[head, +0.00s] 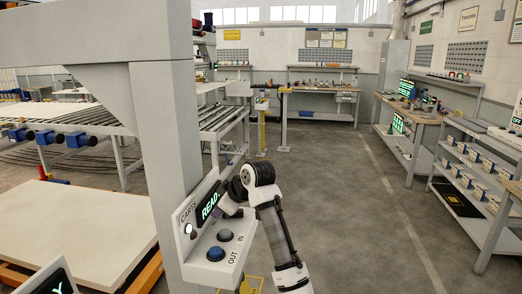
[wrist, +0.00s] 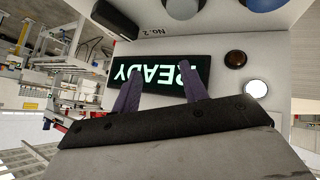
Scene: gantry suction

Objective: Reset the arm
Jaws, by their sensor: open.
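My gripper (wrist: 159,70) is open and empty. Its two purple fingers point at the white control box, in front of the dark display (wrist: 160,82) reading READY in green, upside down in the wrist view. In the head view my bent arm reaches from the bottom, and my gripper (head: 220,209) hangs by the box (head: 215,225) on the grey post, partly covering the display. Whether the fingertips touch the box, I cannot tell. A blue button (head: 216,253) and a dark grey button (head: 225,235) sit on the box's sloped lower face. A white lamp (head: 188,228) is lit.
The grey gantry post (head: 165,130) stands close on the left. Behind it are a roller conveyor (head: 215,117) and a large pale panel (head: 70,225). Workbenches (head: 320,90) and shelves (head: 475,165) line the back and right. The floor (head: 350,200) right of my arm is clear.

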